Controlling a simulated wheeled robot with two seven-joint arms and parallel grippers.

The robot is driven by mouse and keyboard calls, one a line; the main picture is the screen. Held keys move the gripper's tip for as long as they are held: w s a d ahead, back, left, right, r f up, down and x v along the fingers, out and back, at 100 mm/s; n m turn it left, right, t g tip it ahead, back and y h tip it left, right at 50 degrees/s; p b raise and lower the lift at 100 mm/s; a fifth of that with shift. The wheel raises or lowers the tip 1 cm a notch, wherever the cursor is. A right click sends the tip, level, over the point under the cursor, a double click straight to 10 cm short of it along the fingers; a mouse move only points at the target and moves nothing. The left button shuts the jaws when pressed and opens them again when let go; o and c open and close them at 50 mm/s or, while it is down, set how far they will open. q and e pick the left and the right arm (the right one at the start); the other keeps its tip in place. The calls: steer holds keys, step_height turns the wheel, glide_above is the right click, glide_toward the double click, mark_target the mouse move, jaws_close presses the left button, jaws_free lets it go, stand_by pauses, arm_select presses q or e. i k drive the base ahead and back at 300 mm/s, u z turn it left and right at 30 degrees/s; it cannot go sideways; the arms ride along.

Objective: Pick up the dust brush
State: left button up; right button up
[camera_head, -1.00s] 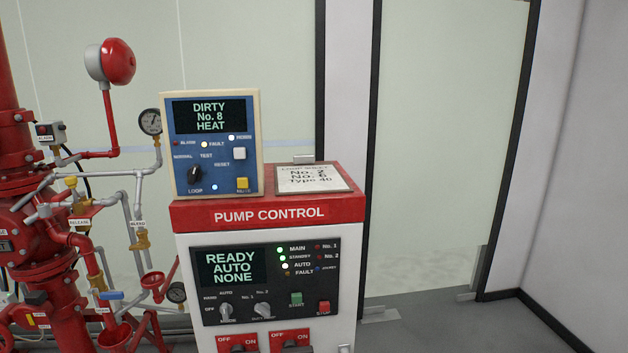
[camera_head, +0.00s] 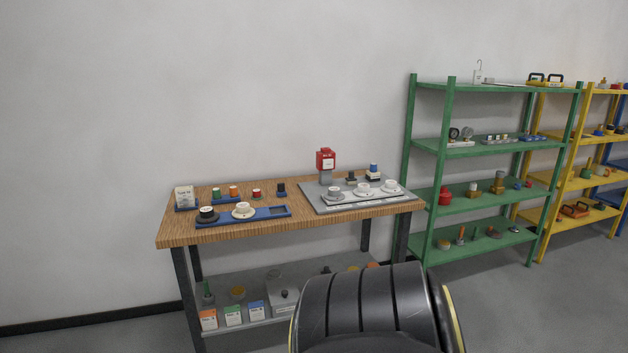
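I cannot make out a dust brush for certain. A wooden workbench (camera_head: 175,228) stands against the wall, with small parts on top and a grey lower shelf (camera_head: 265,325). A small upright thing with a dark green top (camera_head: 207,290) is on the lower shelf at left, too small to identify. Small upright pieces (camera_head: 461,235) on the green rack's lowest shelf are also unclear. A dark rounded link of my own arm fills the bottom centre and hides part of the lower shelf. Neither gripper shows.
A blue tray (camera_head: 278,213) and a grey plate (camera_head: 320,206) with detectors lie on the bench. A green rack (camera_head: 447,160) and a yellow rack (camera_head: 543,215) stand to the right. Grey floor (camera_head: 510,300) is open in front of the racks.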

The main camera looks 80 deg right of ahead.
mark_target(351, 179)
steer(key=z, duration=3.2)
steer(key=i, duration=0.65)
steer(key=z, duration=0.5)
steer(key=i, duration=1.85)
steer(key=u, duration=1.25)
steer(key=i, duration=0.9)
steer(key=u, duration=0.85)
